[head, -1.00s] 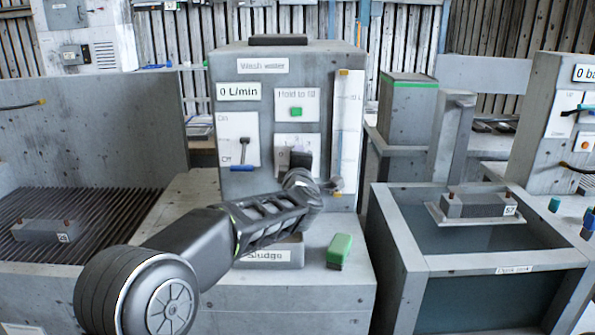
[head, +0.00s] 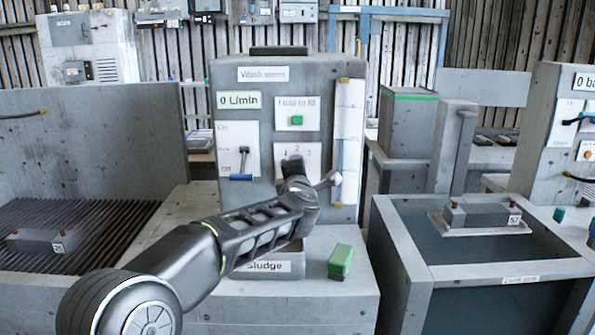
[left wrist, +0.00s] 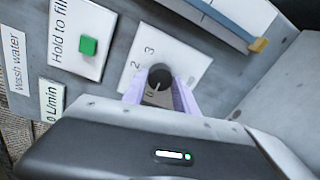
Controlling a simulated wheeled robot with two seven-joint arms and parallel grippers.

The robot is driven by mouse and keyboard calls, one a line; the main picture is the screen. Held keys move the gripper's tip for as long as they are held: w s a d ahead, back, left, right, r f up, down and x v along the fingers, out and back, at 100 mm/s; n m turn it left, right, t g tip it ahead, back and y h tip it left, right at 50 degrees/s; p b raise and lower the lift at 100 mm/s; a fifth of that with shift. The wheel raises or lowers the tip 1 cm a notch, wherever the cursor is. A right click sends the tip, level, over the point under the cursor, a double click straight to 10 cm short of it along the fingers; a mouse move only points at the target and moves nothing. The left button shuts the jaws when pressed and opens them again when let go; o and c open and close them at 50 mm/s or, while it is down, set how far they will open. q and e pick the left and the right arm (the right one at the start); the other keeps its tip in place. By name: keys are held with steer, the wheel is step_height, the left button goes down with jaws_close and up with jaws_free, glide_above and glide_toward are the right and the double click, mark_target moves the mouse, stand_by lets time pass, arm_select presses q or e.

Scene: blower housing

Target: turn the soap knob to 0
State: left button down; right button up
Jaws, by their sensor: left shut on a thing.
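The soap knob (left wrist: 159,76) is a round black dial on a white plate (left wrist: 172,55) on the wash water unit. In the left wrist view it sits between the two pale purple fingers of my left gripper (left wrist: 159,92), which is shut on it. The numbers 2 and 3 show beside the knob; the other marks are partly covered. A pale line shows on the knob face, but I cannot tell which number it points to. In the head view my left gripper (head: 296,181) is in front of the plate and hides the knob. My right gripper is not in view.
Above the plate is a green "Hold to fill" button (head: 296,120). A lever with a blue handle (head: 241,177) is to its left, and a level gauge (head: 347,130) to its right. A green block (head: 340,261) lies on the ledge below. A tank (head: 415,262) stands to the right.

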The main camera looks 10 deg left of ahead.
arm_select(q)
steer(key=c, duration=1)
jaws_free()
steer(key=shift+o, duration=0.2)
steer(key=v, duration=0.7)
steer(key=shift+s+b, duration=0.35)
steer(key=shift+b, duration=0.1)
steer(key=shift+d+r, duration=0.1)
